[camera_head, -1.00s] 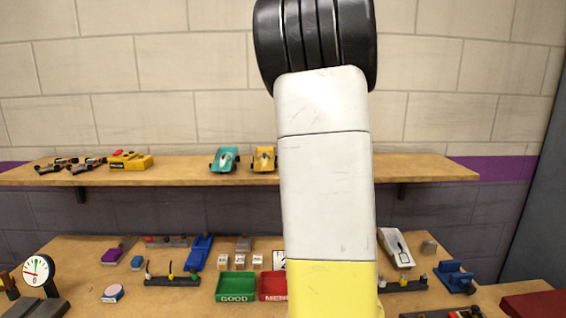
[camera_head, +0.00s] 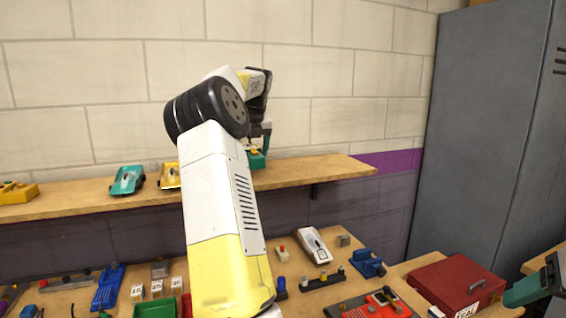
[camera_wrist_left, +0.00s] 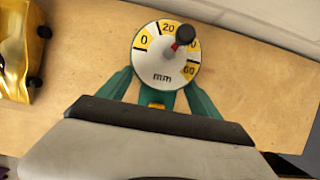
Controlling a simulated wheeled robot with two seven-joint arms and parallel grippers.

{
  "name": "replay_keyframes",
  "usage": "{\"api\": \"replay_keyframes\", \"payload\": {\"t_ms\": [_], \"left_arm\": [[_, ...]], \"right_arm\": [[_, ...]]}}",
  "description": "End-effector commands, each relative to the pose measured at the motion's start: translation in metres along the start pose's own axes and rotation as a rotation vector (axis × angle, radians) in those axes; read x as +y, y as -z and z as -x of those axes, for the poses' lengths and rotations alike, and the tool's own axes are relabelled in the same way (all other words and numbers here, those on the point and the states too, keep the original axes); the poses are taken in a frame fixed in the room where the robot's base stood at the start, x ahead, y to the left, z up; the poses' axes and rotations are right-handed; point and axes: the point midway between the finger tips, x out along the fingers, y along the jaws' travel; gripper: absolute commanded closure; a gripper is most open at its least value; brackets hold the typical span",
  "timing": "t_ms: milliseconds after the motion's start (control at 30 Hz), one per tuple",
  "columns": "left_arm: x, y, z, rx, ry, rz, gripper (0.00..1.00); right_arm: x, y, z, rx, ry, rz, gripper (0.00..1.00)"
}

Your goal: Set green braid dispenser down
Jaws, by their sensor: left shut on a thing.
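My left arm reaches up over the wall shelf (camera_head: 320,169). My left gripper (camera_wrist_left: 160,99), with teal fingers, is shut on the green braid dispenser (camera_head: 257,160), whose green body with a yellow-orange bit shows at the shelf, right of the yellow car. In the wrist view a round white dial (camera_wrist_left: 160,68) marked in mm, with a dark knob, sits between the fingers above the bare shelf wood. I cannot tell whether the dispenser touches the shelf. My right gripper (camera_head: 522,291) shows in part at the right edge; its opening is unclear.
A yellow car (camera_head: 170,176) and a teal car (camera_head: 127,180) stand on the shelf to the left. The shelf is bare to the right, up to its end. Below, the bench holds small tools, a blue clamp (camera_head: 369,263) and a red case (camera_head: 457,284). A grey locker (camera_head: 490,130) stands right.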

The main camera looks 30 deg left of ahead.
Motion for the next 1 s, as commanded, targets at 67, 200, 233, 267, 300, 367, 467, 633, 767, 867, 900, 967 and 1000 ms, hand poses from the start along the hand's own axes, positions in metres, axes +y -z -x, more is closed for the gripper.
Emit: {"api": "replay_keyframes", "payload": {"t_ms": [67, 200, 233, 267, 300, 367, 467, 633, 767, 867, 900, 967, 1000], "left_arm": [[-0.003, -0.003, -0.001, -0.001, 0.002, -0.001, 0.76], [-0.007, -0.008, -0.005, 0.0, 0.001, 0.0, 0.76], [-0.006, -0.008, -0.008, 0.001, -0.001, 0.0, 0.76], [-0.005, -0.005, -0.012, 0.001, -0.002, -0.001, 0.76], [-0.005, -0.002, -0.018, 0.003, -0.003, -0.001, 0.76], [-0.005, 0.001, -0.027, 0.003, -0.003, 0.0, 0.76], [-0.006, 0.005, -0.036, 0.0, -0.002, -0.001, 0.76], [-0.006, 0.005, -0.036, -0.002, 0.0, 0.0, 0.76], [-0.006, 0.006, -0.038, -0.001, -0.001, 0.0, 0.76], [-0.006, 0.006, -0.039, 0.0, -0.001, 0.0, 0.1], [-0.006, 0.006, -0.039, 0.0, 0.0, 0.0, 0.04], [-0.006, 0.006, -0.039, 0.0, -0.001, 0.0, 0.04], [-0.006, 0.006, -0.039, 0.0, -0.001, 0.0, 0.04]], "right_arm": [[0.0, 0.0, 0.0, 0.0, 0.0, 0.0, 0.31], [0.0, 0.0, 0.0, 0.0, 0.0, 0.0, 0.31], [0.0, 0.0, 0.0, 0.0, 0.0, 0.0, 0.31], [0.0, 0.0, 0.0, 0.0, 0.0, 0.0, 0.31], [0.0, 0.0, 0.0, 0.0, 0.0, 0.0, 0.31], [0.0, 0.0, 0.0, 0.0, 0.0, 0.0, 0.31], [0.0, 0.0, 0.0, 0.0, 0.0, 0.0, 0.31], [0.0, 0.0, 0.0, 0.0, 0.0, 0.0, 0.31], [0.0, 0.0, 0.0, 0.0, 0.0, 0.0, 0.31], [0.0, 0.0, 0.0, 0.0, 0.0, 0.0, 0.31], [0.0, 0.0, 0.0, 0.0, 0.0, 0.0, 0.31], [0.0, 0.0, 0.0, 0.0, 0.0, 0.0, 0.31], [0.0, 0.0, 0.0, 0.0, 0.0, 0.0, 0.31]]}}
